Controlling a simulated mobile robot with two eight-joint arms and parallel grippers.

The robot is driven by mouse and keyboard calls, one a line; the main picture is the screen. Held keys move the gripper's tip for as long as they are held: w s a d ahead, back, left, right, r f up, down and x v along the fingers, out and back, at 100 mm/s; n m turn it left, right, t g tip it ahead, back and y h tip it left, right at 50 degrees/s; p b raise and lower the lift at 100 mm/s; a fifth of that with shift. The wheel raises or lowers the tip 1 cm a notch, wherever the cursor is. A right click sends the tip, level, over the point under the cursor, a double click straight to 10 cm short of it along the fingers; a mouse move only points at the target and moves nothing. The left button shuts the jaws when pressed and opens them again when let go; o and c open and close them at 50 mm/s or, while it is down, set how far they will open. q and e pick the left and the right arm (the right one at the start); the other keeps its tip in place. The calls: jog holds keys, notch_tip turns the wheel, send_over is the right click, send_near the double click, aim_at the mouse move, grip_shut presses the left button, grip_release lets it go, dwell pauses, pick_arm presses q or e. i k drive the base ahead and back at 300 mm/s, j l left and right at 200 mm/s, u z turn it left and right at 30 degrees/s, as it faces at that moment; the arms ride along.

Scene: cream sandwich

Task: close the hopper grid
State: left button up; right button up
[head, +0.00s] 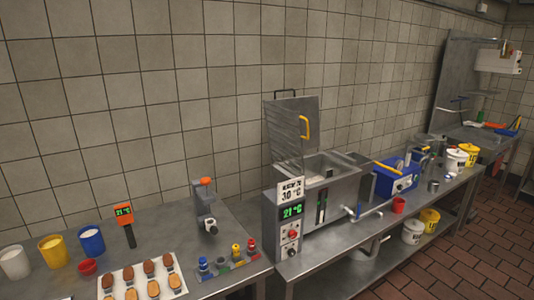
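The hopper grid (286,140) looks like a grey panel standing upright at the back left of the steel hopper (356,184). A yellow handle (304,127) is on its right side. The hopper's top is open, and part of its inside shows. A control box with a green 21 °C display (291,211) and a 30 °C sign (291,190) is at the hopper's front left. Neither of my grippers is in view.
On the left counter (226,223) are a white tray of biscuits (112,271), white, yellow and blue cups, an orange thermometer (124,215) and a small dispenser (205,205). Right of the hopper are a blue box (388,185), a red cup (399,205) and buckets. A tiled wall stands behind.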

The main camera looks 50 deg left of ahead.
aim_at(301, 137)
jog(key=u, duration=1.3)
